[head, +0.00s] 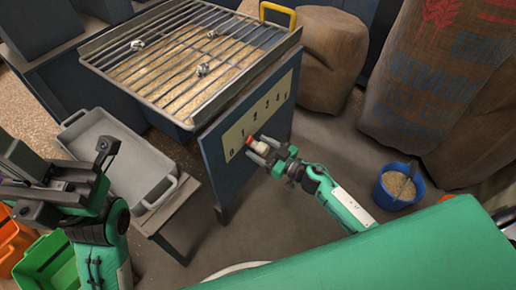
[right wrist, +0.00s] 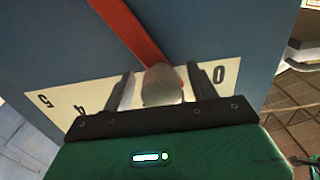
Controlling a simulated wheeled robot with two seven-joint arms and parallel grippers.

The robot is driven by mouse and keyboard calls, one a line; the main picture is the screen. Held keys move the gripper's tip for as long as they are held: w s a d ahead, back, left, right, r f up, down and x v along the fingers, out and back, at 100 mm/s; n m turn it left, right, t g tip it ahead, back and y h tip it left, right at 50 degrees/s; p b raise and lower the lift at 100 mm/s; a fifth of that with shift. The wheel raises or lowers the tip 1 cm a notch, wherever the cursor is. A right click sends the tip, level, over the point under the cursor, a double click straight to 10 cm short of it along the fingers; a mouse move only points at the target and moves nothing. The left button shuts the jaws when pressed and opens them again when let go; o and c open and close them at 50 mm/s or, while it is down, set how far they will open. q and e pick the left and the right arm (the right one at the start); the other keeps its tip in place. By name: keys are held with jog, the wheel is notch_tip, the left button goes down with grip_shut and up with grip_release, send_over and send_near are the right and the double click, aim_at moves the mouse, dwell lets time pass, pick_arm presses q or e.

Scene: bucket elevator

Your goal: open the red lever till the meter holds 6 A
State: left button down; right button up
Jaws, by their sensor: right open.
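The red lever (head: 249,141) is on the blue front panel of the hopper, over a cream scale plate (head: 272,104) with printed numbers. In the right wrist view the red arm of the lever (right wrist: 140,32) slopes down to a pale rounded knob (right wrist: 161,86), close to the 0 mark. My right gripper (head: 258,152) is open, with its fingers on either side of the knob; I cannot tell whether they touch it. My left gripper (head: 28,185) is at the left edge, away from the lever, its jaws unclear. No meter shows.
A slatted grate (head: 190,62) with small metal pieces covers the grain-filled hopper. A grey tray (head: 118,160) stands left of the panel. A blue bucket (head: 398,188) and sacks (head: 440,80) stand right. Green (head: 48,262) and orange bins are at lower left.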

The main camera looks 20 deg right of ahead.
jog(key=shift+w+a, duration=0.4)
jog(key=shift+w, duration=0.05)
